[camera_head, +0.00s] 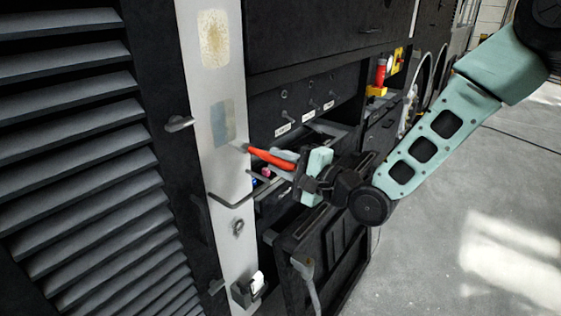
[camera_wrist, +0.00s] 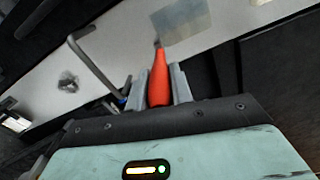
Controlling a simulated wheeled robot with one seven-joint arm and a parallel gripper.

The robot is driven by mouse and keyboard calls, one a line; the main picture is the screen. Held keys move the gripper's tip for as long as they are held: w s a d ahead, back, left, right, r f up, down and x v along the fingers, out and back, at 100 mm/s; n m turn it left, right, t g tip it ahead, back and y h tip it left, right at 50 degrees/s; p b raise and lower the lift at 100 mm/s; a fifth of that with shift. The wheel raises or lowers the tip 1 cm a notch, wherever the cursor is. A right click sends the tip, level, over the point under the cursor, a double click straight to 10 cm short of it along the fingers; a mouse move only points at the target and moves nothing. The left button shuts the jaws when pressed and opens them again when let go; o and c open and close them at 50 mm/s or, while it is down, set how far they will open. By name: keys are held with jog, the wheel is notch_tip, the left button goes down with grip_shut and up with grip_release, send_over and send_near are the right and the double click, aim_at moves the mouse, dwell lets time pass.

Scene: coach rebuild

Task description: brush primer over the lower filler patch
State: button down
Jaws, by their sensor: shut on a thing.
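The lower filler patch (camera_head: 222,121) is a blue-grey rectangle on a pale upright panel (camera_head: 205,160). In the wrist view the grey patch (camera_wrist: 182,18) is at the top. A tan, speckled upper patch (camera_head: 213,38) is above it. My gripper (camera_head: 283,160) is shut on an orange-red brush (camera_head: 268,157), which points left at the panel. In the wrist view the brush (camera_wrist: 159,80) stands between my two grey fingers (camera_wrist: 168,82). Its dark tip is close to the patch's lower edge; I cannot tell if it touches. The bristles are hardly visible.
A bent metal handle (camera_head: 230,203) sticks out below the patch and shows left of the brush in the wrist view (camera_wrist: 95,62). A louvred panel (camera_head: 75,130) is at left. An open drawer and dark door (camera_head: 325,255) are near my gripper.

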aim_at(295, 168)
jog(key=shift+v, duration=2.95)
jog(key=shift+s, duration=0.1)
jog(key=shift+p+v, duration=0.35)
jog(key=shift+v, duration=1.1)
jog(key=shift+x, duration=4.55)
jog(key=shift+r, duration=0.1)
